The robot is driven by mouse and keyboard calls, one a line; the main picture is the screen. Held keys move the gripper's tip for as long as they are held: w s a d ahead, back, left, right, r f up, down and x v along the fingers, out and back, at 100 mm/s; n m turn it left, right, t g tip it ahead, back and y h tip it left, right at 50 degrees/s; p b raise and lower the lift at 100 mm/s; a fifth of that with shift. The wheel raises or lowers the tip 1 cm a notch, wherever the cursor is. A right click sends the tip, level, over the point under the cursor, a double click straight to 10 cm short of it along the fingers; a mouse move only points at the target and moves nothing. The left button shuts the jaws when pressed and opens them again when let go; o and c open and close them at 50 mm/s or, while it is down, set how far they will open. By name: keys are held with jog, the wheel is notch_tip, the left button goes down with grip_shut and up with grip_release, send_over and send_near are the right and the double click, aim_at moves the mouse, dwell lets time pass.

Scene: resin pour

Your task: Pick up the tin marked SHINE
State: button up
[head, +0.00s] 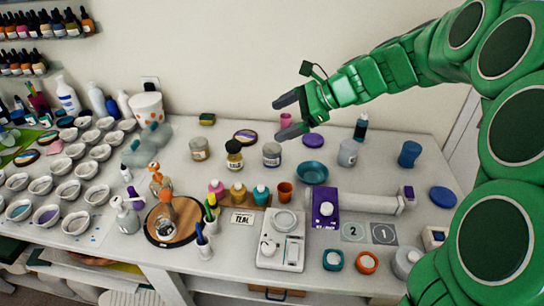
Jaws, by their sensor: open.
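Three grey tins stand towards the back of the table: one at left (200,149), one in the middle (272,154) and one at right (347,153). Their labels are too small to read, so I cannot tell which is marked SHINE. A jar with a dark lid and yellow label (234,154) stands between the left and middle tins. My gripper (280,118) is open and empty, with its fingers pointing left. In the picture it appears just above the middle tin; its height over the table is hard to judge.
Several small bowls (68,190) crowd the left side. A purple disc (313,140) lies right of my fingers. Number mats (383,234) lie at front right.

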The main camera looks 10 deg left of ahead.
jog(key=w+f+m+t+y, duration=0.25)
jog(key=w+m, duration=0.45)
jog(key=w, duration=0.7)
send_near(268, 153)
jog(key=shift+h, duration=0.25)
jog(key=w+a+f, duration=0.2)
jog(key=w+f, duration=0.1)
jog(key=shift+w+a+f, duration=0.15)
jog(key=shift+a, duration=0.15)
jog(key=shift+x, duration=3.9)
jog(key=shift+r, duration=0.2)
jog(key=c, duration=1.2)
